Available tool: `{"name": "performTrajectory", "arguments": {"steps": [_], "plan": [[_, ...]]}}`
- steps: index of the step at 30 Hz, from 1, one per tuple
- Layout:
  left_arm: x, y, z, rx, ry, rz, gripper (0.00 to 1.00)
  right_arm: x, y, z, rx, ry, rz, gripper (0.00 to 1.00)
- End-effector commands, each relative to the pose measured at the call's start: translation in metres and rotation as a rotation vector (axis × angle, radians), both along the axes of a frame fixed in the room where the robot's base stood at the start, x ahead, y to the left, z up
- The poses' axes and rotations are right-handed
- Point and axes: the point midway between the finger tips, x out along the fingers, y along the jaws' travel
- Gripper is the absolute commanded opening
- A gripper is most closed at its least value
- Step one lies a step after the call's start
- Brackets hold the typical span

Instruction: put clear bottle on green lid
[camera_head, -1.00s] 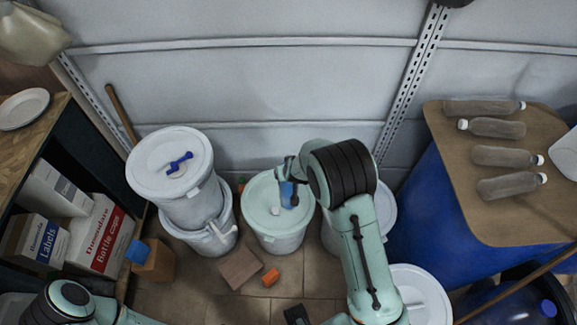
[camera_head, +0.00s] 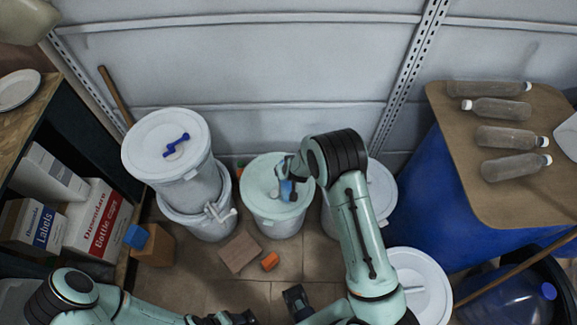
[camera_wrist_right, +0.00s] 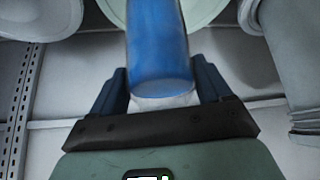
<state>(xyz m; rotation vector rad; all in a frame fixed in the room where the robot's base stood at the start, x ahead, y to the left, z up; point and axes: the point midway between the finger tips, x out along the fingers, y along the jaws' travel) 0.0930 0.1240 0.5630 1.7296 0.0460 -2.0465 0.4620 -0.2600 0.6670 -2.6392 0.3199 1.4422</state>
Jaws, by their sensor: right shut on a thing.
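A drum with a pale green lid (camera_head: 255,180) stands at the middle of the floor. My right gripper (camera_head: 288,177) is over this lid, shut on a blue, bottle-like cylinder (camera_head: 287,190). In the right wrist view the blue cylinder (camera_wrist_right: 158,50) sits between the dark fingers of the right gripper (camera_wrist_right: 161,82), with a pale end near the palm. I cannot tell whether it touches the lid. A small whitish spot shows beside it on the lid. Clear bottles with white caps (camera_head: 497,108) lie on the brown board at right. My left gripper (camera_head: 235,318) is at the bottom edge, partly cut off.
White-lidded drums stand left (camera_head: 150,150), right (camera_head: 382,185) and front right (camera_head: 420,275). A blue tool lies on the left one. A brown block (camera_head: 239,252) and orange block (camera_head: 270,261) are on the floor. Boxes fill the left shelf.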

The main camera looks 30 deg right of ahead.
Motion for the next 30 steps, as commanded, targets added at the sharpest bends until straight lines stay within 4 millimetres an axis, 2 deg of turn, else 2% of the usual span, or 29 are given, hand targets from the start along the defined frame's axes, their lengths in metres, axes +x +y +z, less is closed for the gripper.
{"name": "performTrajectory", "arguments": {"steps": [7,8,9,10,17,20,23,30], "plan": [[-0.001,0.000,-0.003,0.000,0.001,0.000,0.63,0.002,0.000,-0.001,-0.002,-0.007,0.000,0.00],[-0.001,0.000,-0.003,0.000,0.001,0.000,0.63,0.000,0.000,-0.004,0.000,0.001,0.000,0.81],[-0.001,0.000,-0.003,0.000,0.001,0.000,0.63,0.000,0.000,-0.003,0.000,0.001,0.000,0.94],[-0.001,0.000,-0.002,0.000,0.001,0.000,0.63,0.000,0.000,-0.003,0.000,0.001,0.000,1.00],[-0.001,0.000,-0.002,0.000,0.001,0.000,0.63,0.000,0.000,-0.002,0.000,0.000,0.000,1.00],[0.001,0.000,0.002,0.000,-0.001,0.000,0.63,-0.001,0.000,0.004,0.000,-0.001,0.000,1.00],[0.001,0.000,0.003,0.000,-0.001,0.000,0.63,-0.008,0.002,0.017,-0.001,-0.003,0.001,1.00],[0.004,0.000,0.012,0.000,-0.006,0.000,0.63,-0.035,0.010,0.063,0.001,-0.003,0.001,1.00]]}}
